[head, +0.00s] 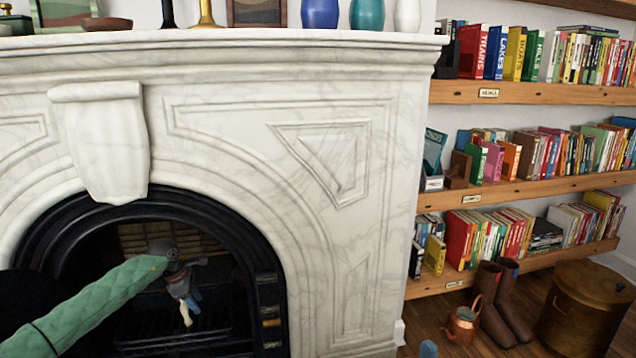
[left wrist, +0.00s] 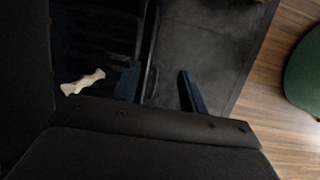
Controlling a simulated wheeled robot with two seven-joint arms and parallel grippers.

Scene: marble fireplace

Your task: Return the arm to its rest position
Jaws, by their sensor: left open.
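My left arm, in a green quilted sleeve, comes in from the left in the head view. Its gripper (head: 190,292) is in front of the dark fireplace opening, fingers pointing down. In the left wrist view the two blue fingers (left wrist: 157,88) stand apart with nothing between them. A cream twisted piece (left wrist: 83,82) lies on the dark grate, left of the fingers and apart from them. It also shows in the head view (head: 187,315) just below the fingertips.
The white marble fireplace (head: 390,180) surrounds the black arched opening. Its mantel (head: 300,42) holds vases and other items. Bookshelves (head: 540,92) stand at the right. A copper kettle (head: 463,325), brown boots (head: 497,322) and a brass bin (head: 585,315) stand on the wooden floor.

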